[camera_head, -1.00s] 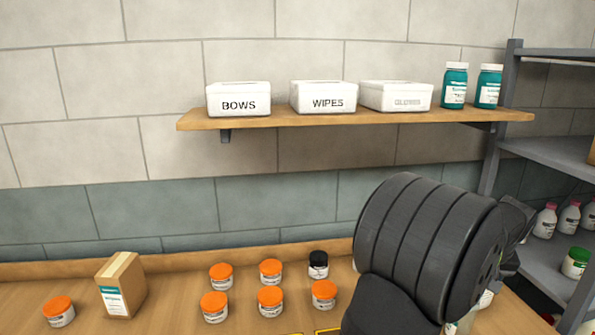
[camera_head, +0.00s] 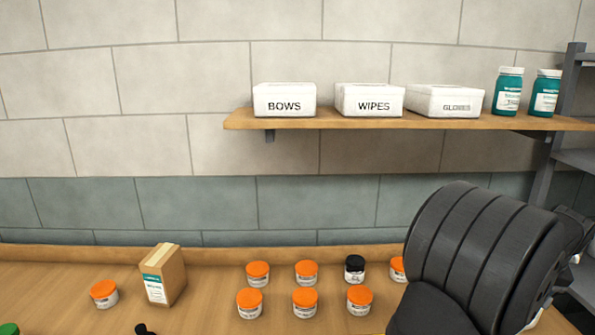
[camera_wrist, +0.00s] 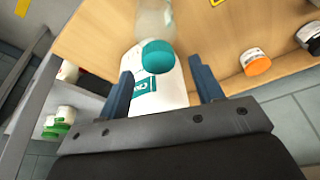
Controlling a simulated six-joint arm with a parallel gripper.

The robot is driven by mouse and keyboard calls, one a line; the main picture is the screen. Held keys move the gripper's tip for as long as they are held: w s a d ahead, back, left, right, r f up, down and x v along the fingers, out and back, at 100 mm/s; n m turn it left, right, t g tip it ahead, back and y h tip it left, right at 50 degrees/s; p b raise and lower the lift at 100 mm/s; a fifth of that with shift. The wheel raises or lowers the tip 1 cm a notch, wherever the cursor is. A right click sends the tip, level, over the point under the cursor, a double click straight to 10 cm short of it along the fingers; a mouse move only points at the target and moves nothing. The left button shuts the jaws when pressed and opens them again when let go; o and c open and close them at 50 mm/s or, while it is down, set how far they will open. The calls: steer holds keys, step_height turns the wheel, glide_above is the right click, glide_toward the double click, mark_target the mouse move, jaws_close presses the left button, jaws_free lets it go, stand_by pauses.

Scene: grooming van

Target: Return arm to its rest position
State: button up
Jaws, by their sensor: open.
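My gripper (camera_wrist: 161,68) is open in the wrist view, with a dark blue finger on each side. In the head view my dark ribbed arm fills the lower right, and the gripper's fingers cannot be made out there.
A wall shelf (camera_head: 330,119) holds white boxes and two teal bottles (camera_head: 508,91). On the wooden counter (camera_head: 205,285) stand several orange-lidded jars (camera_head: 305,302), a black-lidded jar (camera_head: 355,268) and a cardboard box (camera_head: 163,274). One orange-lidded jar (camera_head: 397,268) is partly behind my arm. Grey shelving (camera_head: 566,90) is at right.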

step_height(320, 180, down, 3)
steer(key=shift+r, duration=0.1)
steer(key=v, duration=1.2)
steer(key=x, duration=1.2)
steer(key=shift+f, duration=0.4)
steer(key=v, duration=0.5)
steer(key=shift+w+d+r, duration=0.1)
steer(key=shift+w+d, duration=0.25)
steer(key=s+r, duration=0.6)
steer(key=s, duration=0.4)
steer(key=w+a+r+n+y, duration=0.1)
steer(key=w+a+r+n, duration=0.1)
steer(key=w+a, duration=0.75)
steer(key=w+a+r+n, duration=0.2)
steer(key=w+a+n, duration=0.1)
steer(key=w+a, duration=0.6)
steer(key=w+a+r+n, duration=0.1)
steer(key=w+a, duration=0.3)
steer(key=a, duration=0.8)
steer(key=w+a+r+n+y, duration=0.1)
steer(key=w+a, duration=0.4)
steer(key=a, duration=0.7)
steer(key=shift+w+r+n+y, duration=0.3)
steer(key=shift+r+n, duration=0.35)
steer(key=shift+n, duration=0.55)
